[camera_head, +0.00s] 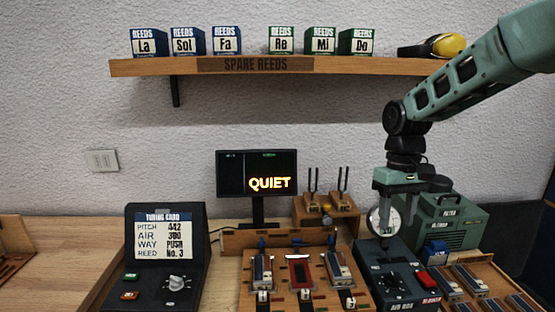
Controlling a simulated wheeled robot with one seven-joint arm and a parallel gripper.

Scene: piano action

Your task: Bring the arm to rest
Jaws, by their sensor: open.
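My arm (470,75) reaches in from the upper right and bends down at a dark joint. My gripper (390,222) points down above the back of the dark air box (392,272), in front of a round white gauge (377,219). It is open, and I see nothing held in it. The gripper covers part of the gauge, and its fingertips are small and hard to make out. I cannot tell whether they touch anything.
A green machine (445,222) stands close right of the gripper. A wooden reed block (300,280) and two tuning forks on a stand (327,212) are to the left. A screen (257,173) reads QUIET. The spare reeds shelf (200,67) juts out above.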

